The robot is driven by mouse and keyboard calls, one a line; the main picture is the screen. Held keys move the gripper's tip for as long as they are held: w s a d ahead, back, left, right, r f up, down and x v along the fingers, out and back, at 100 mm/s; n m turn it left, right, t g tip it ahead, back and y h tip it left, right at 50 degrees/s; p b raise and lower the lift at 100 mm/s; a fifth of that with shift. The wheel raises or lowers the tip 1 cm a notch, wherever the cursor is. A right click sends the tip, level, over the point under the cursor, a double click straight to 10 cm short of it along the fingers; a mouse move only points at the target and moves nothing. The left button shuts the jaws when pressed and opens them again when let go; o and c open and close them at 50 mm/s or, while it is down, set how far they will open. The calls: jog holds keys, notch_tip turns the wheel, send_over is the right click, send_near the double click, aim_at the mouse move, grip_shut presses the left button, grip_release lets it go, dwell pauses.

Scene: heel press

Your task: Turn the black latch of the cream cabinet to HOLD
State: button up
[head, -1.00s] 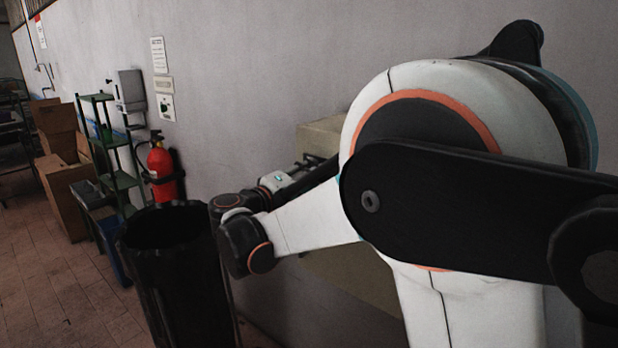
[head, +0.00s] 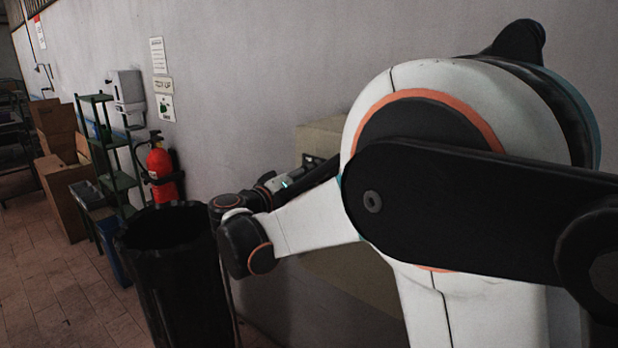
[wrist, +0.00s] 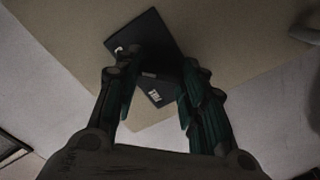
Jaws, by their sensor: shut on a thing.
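The cream cabinet (head: 318,140) is on the wall, partly hidden behind my arm in the head view. Its face (wrist: 235,50) fills much of the upper wrist view. A black plate (wrist: 143,32) with a small white mark sits on that face. The black latch (wrist: 158,90), with small pale lettering, shows between my fingers and looks tilted. My gripper (wrist: 157,66) is shut on the latch, one finger on each side. The exact contact is dark and hard to see. In the head view the fingertips and latch are mostly hidden by my arm.
A black bin (head: 180,270) stands close below my wrist. A red fire extinguisher (head: 161,170), a green shelf (head: 112,150) and cardboard boxes (head: 62,185) line the wall further left. The floor at left is open.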

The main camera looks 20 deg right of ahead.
jog(key=shift+f, duration=0.1)
jog(key=o, duration=1.1)
jog(key=shift+c, duration=0.2)
jog(key=shift+a, duration=0.1)
jog(key=v, duration=1.2)
